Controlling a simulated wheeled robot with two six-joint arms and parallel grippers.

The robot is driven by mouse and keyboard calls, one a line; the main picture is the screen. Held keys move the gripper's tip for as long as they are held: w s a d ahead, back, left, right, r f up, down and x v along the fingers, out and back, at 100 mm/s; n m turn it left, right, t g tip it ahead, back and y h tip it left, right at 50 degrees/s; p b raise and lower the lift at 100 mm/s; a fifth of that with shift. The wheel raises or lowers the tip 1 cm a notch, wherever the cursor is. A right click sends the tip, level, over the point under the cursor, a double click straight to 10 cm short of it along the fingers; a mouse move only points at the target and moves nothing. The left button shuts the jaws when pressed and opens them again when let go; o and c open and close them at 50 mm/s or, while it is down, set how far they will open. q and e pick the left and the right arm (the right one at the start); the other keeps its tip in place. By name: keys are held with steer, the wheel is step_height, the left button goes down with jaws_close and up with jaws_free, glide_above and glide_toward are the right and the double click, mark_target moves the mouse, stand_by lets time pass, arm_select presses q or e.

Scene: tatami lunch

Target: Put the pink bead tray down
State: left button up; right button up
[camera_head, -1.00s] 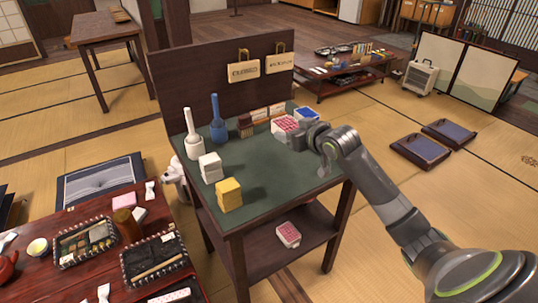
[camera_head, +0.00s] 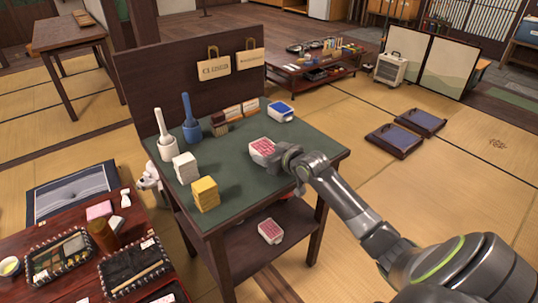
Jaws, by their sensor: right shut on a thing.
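The pink bead tray (camera_head: 261,148) is a small white box with a pink-red top. It is over the right-middle part of the green-topped stand (camera_head: 240,181). My right gripper (camera_head: 278,158) comes in from the right and is shut on the tray's right side. I cannot tell whether the tray touches the green top or is slightly above it. My left gripper is not in view.
A blue-topped tray (camera_head: 281,111) sits at the stand's back right corner. Another pink-topped box (camera_head: 271,231) lies on the lower shelf. The green top's front right is clear.

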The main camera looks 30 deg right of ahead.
steer(key=shift+f, duration=0.15)
steer(key=o, duration=1)
steer(key=shift+o, duration=0.2)
steer(key=shift+s+r, duration=0.25)
steer(key=p+v, duration=0.1)
steer(key=v, duration=0.9)
steer(key=shift+d+p, duration=0.1)
steer(key=shift+p, duration=0.3)
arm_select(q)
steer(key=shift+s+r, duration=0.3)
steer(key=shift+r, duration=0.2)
arm_select(e)
steer(key=shift+s+r, duration=0.3)
steer(key=shift+s, duration=0.35)
